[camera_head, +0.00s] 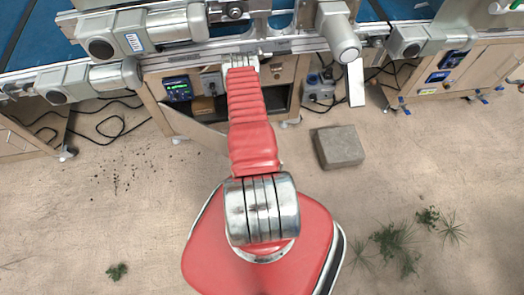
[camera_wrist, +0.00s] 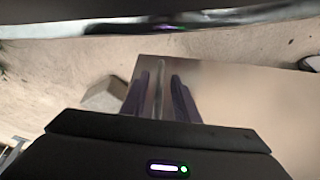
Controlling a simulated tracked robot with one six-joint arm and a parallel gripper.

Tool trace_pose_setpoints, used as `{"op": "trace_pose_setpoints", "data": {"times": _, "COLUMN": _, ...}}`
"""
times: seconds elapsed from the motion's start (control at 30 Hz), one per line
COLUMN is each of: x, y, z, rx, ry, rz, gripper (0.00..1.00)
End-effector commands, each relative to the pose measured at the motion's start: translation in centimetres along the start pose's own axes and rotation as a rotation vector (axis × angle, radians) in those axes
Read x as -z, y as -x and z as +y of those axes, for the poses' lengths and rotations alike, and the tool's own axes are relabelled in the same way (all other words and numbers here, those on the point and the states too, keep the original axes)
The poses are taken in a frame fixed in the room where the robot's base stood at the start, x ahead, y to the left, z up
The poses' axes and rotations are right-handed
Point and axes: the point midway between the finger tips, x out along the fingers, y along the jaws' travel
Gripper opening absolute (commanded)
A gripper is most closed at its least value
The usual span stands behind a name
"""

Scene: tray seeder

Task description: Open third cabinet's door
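In the head view a wooden cabinet (camera_head: 152,104) stands under the machine's beam, with its dark interior showing. Its door (camera_head: 198,132) stands swung outward, low at the left of the opening. My red arm reaches over the cabinet and hides part of it; my gripper cannot be made out there. In the wrist view the door's flat panel (camera_wrist: 235,105) fills the right side. A thin upright metal bar, seemingly the handle (camera_wrist: 158,88), stands between the two dark fingers of my gripper (camera_wrist: 160,85). The fingers look apart, with gaps beside the bar.
A grey stone block (camera_head: 339,147) lies on the sandy floor right of the cabinet; it also shows in the wrist view (camera_wrist: 104,94). Black cables (camera_head: 110,125) lie at left. Another cabinet (camera_head: 465,75) stands at right. Small plants grow at lower right.

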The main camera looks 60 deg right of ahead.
Motion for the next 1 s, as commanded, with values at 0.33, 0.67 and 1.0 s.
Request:
{"op": "trace_pose_setpoints", "data": {"times": 0.33, "x": 0.0, "y": 4.8, "z": 0.1, "rx": 0.000, "ry": 0.000, "rz": 0.000, "gripper": 0.28}}
{"op": "trace_pose_setpoints", "data": {"times": 0.67, "x": 0.1, "y": 9.8, "z": 0.0, "rx": 0.001, "ry": 0.000, "rz": 0.001, "gripper": 0.28}}
{"op": "trace_pose_setpoints", "data": {"times": 1.0, "x": 0.1, "y": 12.8, "z": 0.1, "rx": 0.001, "ry": -0.001, "rz": 0.002, "gripper": 0.28}}
